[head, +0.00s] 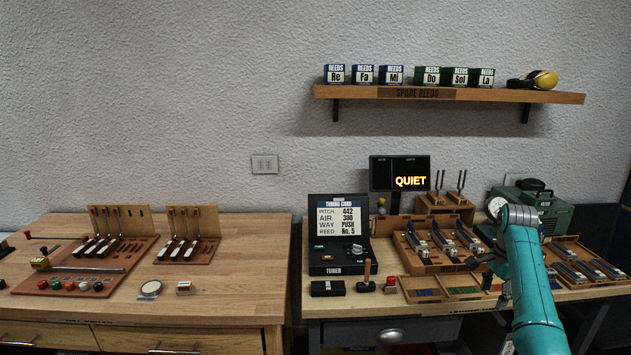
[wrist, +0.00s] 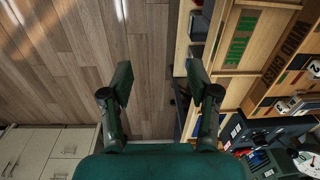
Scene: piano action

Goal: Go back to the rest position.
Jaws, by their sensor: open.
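My gripper (wrist: 160,88) is open and empty in the wrist view, with its two dark fingers apart and wood-plank floor between them. In the head view my teal arm (head: 530,285) reaches up from the lower right over the right bench. The gripper end (head: 484,262) points left there, near the front right of that bench, partly hidden by the arm. No object shows between the fingers.
The right bench (head: 345,304) carries a tuner box (head: 338,265), a divided wooden tray (head: 440,288), reed racks and a green machine (head: 560,212). A lit "QUIET" screen (head: 410,181) stands behind. The left bench (head: 240,283) holds wooden racks. A shelf (head: 448,94) hangs above.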

